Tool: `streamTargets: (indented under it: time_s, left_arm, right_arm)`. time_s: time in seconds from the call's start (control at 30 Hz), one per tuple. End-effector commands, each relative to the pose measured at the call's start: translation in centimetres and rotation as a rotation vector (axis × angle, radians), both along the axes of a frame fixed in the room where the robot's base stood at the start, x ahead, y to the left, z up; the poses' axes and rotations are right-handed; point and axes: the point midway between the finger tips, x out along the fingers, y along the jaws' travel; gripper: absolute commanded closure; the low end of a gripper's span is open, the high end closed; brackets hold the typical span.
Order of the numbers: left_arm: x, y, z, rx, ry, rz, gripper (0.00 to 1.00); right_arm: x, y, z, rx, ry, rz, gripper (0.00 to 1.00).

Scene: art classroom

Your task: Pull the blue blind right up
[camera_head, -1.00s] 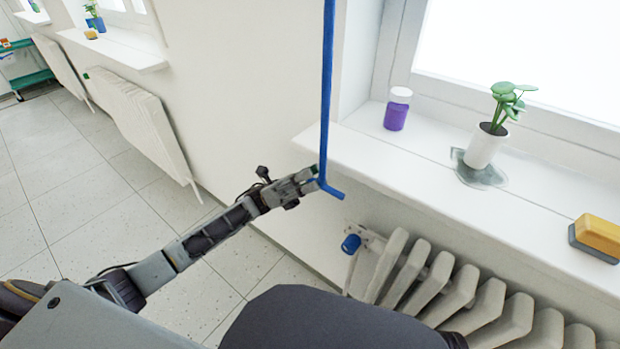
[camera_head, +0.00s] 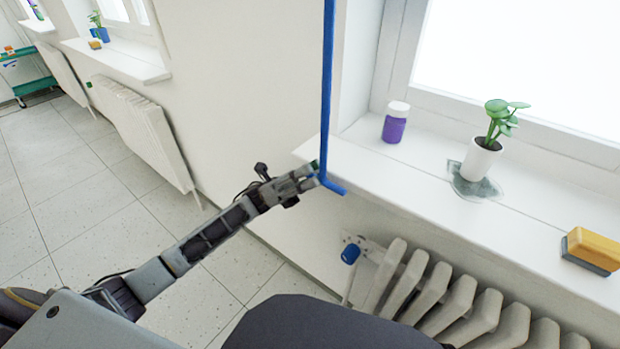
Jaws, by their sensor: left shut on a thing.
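A long blue rod (camera_head: 327,90) hangs down in front of the window sill's left end and bends into a short crank at its foot. My left gripper (camera_head: 314,178) is shut on the blue rod near this bend, just off the sill's front edge. The blind itself is not in view; the window pane shows plain white. My right gripper is not in view.
On the sill (camera_head: 410,180) stand a purple jar (camera_head: 395,126), a white potted plant (camera_head: 482,158) in a wet patch, and a yellow eraser block (camera_head: 592,248). A radiator (camera_head: 430,295) with a blue valve knob (camera_head: 350,254) is below. Open floor (camera_head: 110,220) lies left.

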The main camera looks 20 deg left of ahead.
Motion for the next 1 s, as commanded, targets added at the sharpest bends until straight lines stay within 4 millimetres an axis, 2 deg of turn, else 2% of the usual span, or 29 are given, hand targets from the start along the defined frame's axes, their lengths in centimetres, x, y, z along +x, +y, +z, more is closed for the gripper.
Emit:
streamTargets:
  time_s: [0.2,0.23,0.3,0.77,1.0]
  left_arm:
    - [0.1,0.0,-0.1,0.0,0.003,0.002,1.0]
    - [0.1,0.0,-0.1,0.0,0.003,0.002,0.83]
    - [0.1,0.0,-0.1,0.0,0.002,0.001,0.77]
    - [0.1,0.3,-0.4,0.001,0.002,0.001,0.77]
    - [0.3,1.9,-1.9,0.0,0.003,0.002,0.77]
  right_arm:
    - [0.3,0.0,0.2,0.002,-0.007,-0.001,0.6]
    - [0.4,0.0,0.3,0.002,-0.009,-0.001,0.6]
    - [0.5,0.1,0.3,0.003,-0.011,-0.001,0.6]
    - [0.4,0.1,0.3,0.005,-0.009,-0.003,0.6]
    - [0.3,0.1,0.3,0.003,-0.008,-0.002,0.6]
